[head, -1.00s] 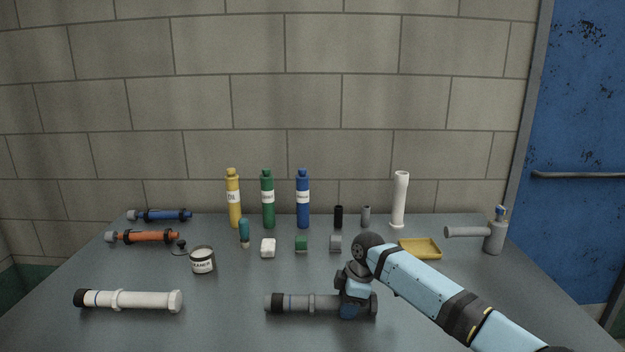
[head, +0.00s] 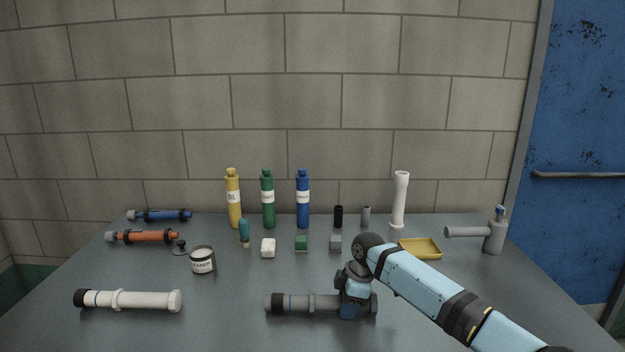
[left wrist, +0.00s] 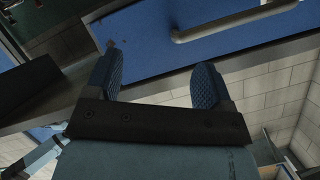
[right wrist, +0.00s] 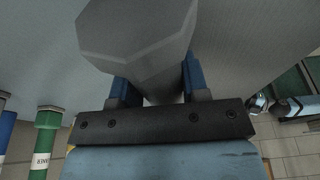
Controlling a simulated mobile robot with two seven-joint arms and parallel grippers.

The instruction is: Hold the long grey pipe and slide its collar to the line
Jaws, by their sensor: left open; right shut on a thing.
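The long grey pipe (head: 298,303) lies across the front middle of the table in the head view, with a black end on its left. Its collar (head: 311,303) is a raised ring just left of my right gripper. A darker line seems to show on the pipe left of the collar, but it is small. My right gripper (head: 353,307) is shut on the grey pipe near its right end. In the right wrist view the pipe's faceted grey end (right wrist: 140,40) fills the space over the fingers. My left gripper (left wrist: 155,85) is open and empty, away from the pipe; it is not in the head view.
A white pipe (head: 140,300) lies at the front left. Blue (head: 160,215) and orange (head: 142,237) pipes lie behind it. The front between the pipes is clear.

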